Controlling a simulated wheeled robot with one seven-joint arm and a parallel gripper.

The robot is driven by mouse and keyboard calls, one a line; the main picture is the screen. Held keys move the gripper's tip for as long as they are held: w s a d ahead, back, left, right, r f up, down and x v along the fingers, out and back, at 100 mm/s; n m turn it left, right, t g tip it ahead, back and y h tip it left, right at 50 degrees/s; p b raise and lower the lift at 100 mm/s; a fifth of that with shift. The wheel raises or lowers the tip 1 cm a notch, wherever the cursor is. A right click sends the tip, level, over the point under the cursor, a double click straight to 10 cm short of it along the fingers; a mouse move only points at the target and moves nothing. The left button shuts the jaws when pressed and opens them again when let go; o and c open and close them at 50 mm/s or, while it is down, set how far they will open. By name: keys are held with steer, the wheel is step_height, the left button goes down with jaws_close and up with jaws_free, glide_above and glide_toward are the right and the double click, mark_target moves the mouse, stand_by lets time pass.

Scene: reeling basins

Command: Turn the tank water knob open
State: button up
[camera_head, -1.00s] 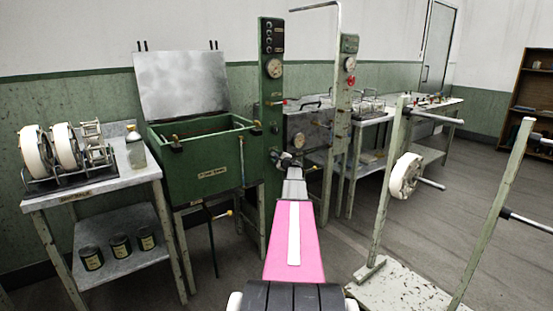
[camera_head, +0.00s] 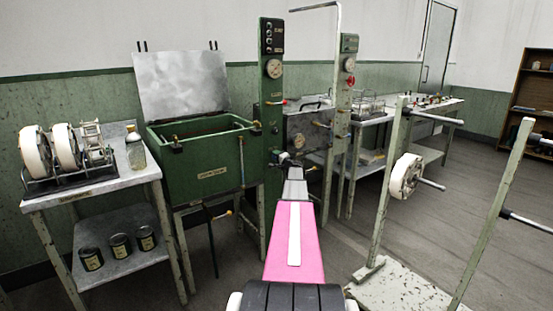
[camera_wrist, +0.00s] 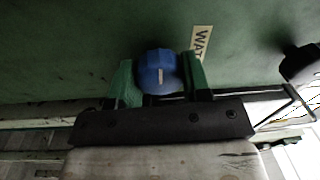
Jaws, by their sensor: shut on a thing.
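In the wrist view a round blue knob (camera_wrist: 158,74) with a short pale mark sits on a dark green panel (camera_wrist: 90,45). My gripper (camera_wrist: 161,76) has its green fingers on both sides of the knob and is shut on it. A cream label (camera_wrist: 201,45) reading "WAT", partly cut off by a finger, is right beside the knob. In the head view my gripper (camera_head: 287,160) is at the green gauge column (camera_head: 272,110), right of the green tank (camera_head: 205,170). The blue knob is hidden there by my arm.
A dark knob (camera_wrist: 300,64) is at the right of the wrist view. A side table (camera_head: 95,190) with reels stands left of the tank. A second column (camera_head: 344,100) with a gauge stands to the right, and a post frame (camera_head: 385,190) is nearer.

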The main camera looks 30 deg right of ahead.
stand_by(0.4)
steer(key=o, duration=0.9)
steer(key=shift+s, duration=0.1)
steer(key=s, duration=0.7)
steer(key=s+d, duration=0.1)
steer(key=s, duration=0.2)
steer(key=shift+s+f, duration=0.3)
steer(key=shift+f, duration=0.1)
steer(key=shift+a, duration=0.1)
